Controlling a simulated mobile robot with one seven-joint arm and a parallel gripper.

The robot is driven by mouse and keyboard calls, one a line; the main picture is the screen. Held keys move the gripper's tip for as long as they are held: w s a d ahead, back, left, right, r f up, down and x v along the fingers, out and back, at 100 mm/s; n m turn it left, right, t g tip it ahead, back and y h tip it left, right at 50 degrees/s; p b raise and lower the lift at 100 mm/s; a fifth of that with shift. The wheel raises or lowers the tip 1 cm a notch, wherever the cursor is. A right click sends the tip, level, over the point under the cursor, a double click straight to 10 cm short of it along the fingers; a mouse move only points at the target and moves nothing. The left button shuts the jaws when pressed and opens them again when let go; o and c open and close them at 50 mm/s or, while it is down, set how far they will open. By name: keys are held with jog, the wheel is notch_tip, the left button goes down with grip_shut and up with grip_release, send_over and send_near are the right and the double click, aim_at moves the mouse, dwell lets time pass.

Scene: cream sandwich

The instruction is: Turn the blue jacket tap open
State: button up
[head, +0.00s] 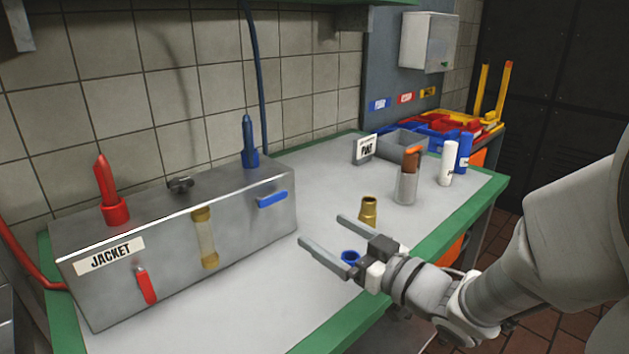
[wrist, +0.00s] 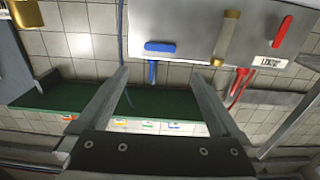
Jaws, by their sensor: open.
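The jacket box (head: 180,210) is a steel box labelled JACKET at the left of the bench. Its blue tap lever (head: 272,198) lies roughly horizontal on the right of the front face. The lever also shows in the wrist view (wrist: 160,47), ahead of my fingers. A red lever (head: 146,286) hangs near vertical on the left of the same face. My gripper (head: 322,230) is open and empty, to the right of and lower than the blue lever in the head view. In the wrist view, the lever lies between the lines of my two fingers (wrist: 158,76), apart from them.
An amber sight tube (head: 207,238) sits between the levers. A brass fitting (head: 369,210) stands behind my gripper, and a blue ring (head: 350,257) lies close by it.

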aim_at(275, 199)
jog(key=x, duration=1.4)
jog(key=shift+w+a+p, duration=0.2)
jog(key=shift+p, duration=0.15)
jog(key=c, duration=1.1)
